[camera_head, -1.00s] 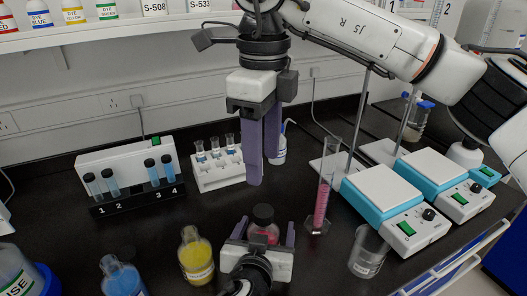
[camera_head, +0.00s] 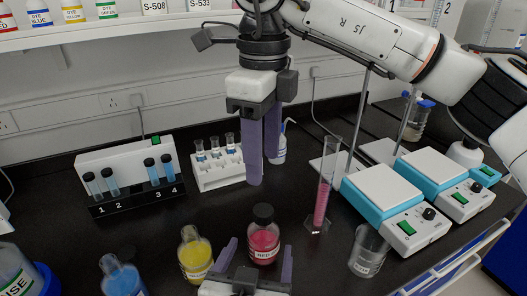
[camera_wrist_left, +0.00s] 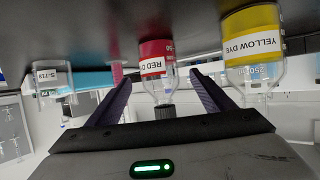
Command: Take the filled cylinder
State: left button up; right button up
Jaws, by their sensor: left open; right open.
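The filled cylinder (camera_head: 322,195) is a tall, clear graduated cylinder with pink liquid. The capped bottle also shows in the left wrist view (camera_wrist_left: 155,58), upside down, beyond the open fingers. My right gripper (camera_head: 263,170) hangs pointing down over the middle of the bench, open and empty, left of the cylinder.
A clear beaker (camera_head: 368,252) stands right of the red bottle, in front of the cylinder. A yellow dye bottle (camera_head: 195,257) and a blue bottle (camera_head: 123,280) are at left. Hot plates (camera_head: 383,193) flank the cylinder's right. A tube rack (camera_head: 218,178) stands behind.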

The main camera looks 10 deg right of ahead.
aim_at(317, 223)
jog(key=k, duration=1)
